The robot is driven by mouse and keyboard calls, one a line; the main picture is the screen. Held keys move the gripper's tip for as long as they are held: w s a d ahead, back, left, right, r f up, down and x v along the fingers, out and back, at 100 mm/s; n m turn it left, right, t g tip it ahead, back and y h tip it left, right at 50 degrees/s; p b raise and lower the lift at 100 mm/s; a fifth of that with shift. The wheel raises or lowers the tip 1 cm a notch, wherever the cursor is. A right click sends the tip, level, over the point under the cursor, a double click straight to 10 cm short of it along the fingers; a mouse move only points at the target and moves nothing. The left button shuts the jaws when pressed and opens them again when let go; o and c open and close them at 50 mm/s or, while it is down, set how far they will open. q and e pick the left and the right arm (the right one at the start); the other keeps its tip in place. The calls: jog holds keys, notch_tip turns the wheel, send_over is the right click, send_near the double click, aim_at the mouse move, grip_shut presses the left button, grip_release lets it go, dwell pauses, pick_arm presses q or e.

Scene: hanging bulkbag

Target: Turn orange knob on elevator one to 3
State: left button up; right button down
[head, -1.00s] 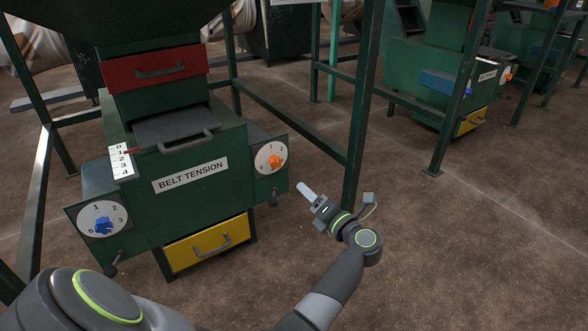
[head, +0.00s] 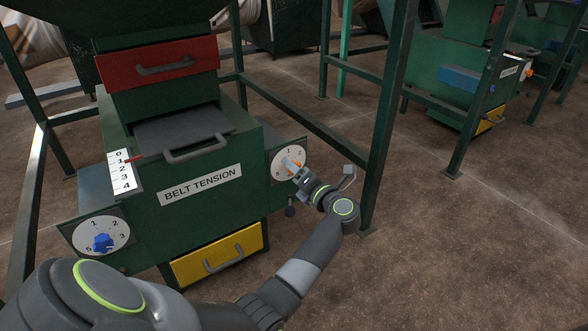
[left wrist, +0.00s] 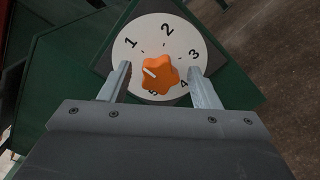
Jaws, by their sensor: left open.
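The orange knob (left wrist: 158,75) sits at the middle of a white dial (left wrist: 150,50) numbered 1 to 5 in the left wrist view. Its white mark points to the upper left, on the side of the 1. My left gripper (left wrist: 166,74) is open, with one finger on each side of the knob and visible gaps between. In the head view my left gripper (head: 291,168) is at the dial (head: 281,160) on the right side of the green machine and mostly hides the knob. My right gripper is not in view.
The green machine's front carries a BELT TENSION label (head: 201,184), a yellow drawer (head: 222,255) and a red drawer (head: 160,66). A blue knob (head: 103,243) is on the left dial. A green post (head: 385,130) stands close right of my gripper.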

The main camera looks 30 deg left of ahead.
pick_arm(q)
jog(key=shift+c, duration=0.2)
jog(key=c, duration=0.9)
jog(key=shift+c, duration=0.2)
